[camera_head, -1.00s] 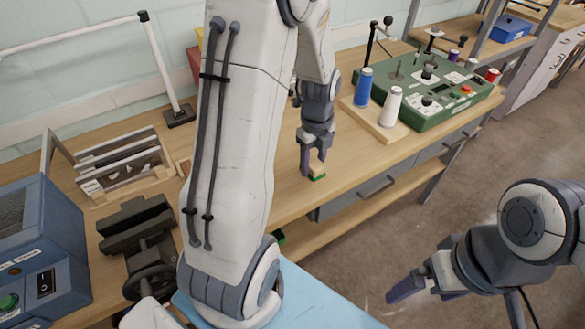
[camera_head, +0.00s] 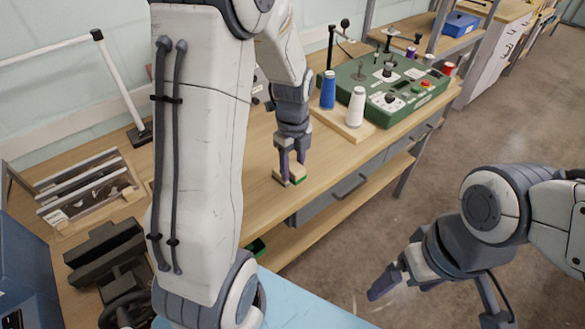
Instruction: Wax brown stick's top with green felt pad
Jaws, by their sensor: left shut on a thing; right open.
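My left gripper (camera_head: 291,160) reaches down over the wooden bench near its front edge. It is shut on a small tan wooden block with a green felt underside, the felt pad (camera_head: 298,180). The pad is at or just above the bench top; I cannot tell if it touches. My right gripper (camera_head: 385,283) is at the lower right, over the floor and away from the bench; its jaws show only side-on. I cannot make out the brown stick; my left arm hides part of the bench.
A green machine (camera_head: 405,92) stands at the back right of the bench. A rack (camera_head: 85,190) and a dark vise (camera_head: 105,250) are at left. Bare bench lies right of the pad.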

